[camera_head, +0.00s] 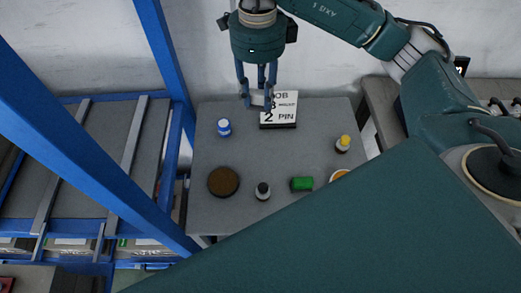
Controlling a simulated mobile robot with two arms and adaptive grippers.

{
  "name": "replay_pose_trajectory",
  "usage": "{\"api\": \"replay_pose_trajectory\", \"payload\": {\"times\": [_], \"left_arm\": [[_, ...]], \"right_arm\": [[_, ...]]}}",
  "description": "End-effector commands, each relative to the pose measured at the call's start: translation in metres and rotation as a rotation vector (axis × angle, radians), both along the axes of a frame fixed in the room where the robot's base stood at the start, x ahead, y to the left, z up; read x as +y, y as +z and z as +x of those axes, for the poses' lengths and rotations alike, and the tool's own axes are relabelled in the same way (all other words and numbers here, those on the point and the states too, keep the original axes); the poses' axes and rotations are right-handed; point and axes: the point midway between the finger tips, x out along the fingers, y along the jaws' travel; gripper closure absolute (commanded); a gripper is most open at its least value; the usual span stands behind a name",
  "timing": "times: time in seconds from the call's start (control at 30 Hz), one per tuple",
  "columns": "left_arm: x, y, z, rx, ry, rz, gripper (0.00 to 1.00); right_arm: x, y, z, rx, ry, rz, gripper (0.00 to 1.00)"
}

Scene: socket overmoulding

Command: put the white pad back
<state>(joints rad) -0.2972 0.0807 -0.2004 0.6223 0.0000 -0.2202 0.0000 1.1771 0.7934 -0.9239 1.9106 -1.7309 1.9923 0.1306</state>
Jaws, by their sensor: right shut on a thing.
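The white pad (284,107) is at the back middle of the grey table (232,165). It has black lettering, including "2 PIN", and a dark lower edge. My right gripper (257,103) comes down from the top and is shut on the pad at its left side. The fingers cover part of that side. I cannot tell whether the pad rests on the table or is held just above it. My left gripper is not in view.
On the table are a blue-and-white jar (224,127), a brown disc (223,182), a dark bottle with a pale cap (262,191), a green block (302,184), a yellow-capped bottle (343,144) and a partly hidden orange item (339,175). A blue-framed rack (165,160) stands left. The table's middle is clear.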

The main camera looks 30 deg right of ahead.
Motion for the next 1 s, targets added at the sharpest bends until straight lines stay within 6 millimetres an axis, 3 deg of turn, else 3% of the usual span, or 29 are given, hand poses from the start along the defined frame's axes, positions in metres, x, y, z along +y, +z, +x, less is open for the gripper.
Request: {"api": "replay_pose_trajectory", "payload": {"times": [0.1, 0.27, 0.7, 1.0], "left_arm": [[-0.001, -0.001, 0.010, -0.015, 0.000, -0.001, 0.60], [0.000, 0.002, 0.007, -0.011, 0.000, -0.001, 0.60], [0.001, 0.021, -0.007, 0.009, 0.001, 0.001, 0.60], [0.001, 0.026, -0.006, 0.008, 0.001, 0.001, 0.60]], "right_arm": [[-0.002, -0.003, 0.002, 0.001, -0.096, 0.001, 0.95], [-0.002, -0.021, 0.001, 0.006, -0.138, -0.001, 0.95], [-0.002, -0.133, 0.000, 0.007, -0.136, -0.001, 0.95], [-0.002, -0.167, 0.001, 0.004, -0.135, 0.000, 0.95]]}}
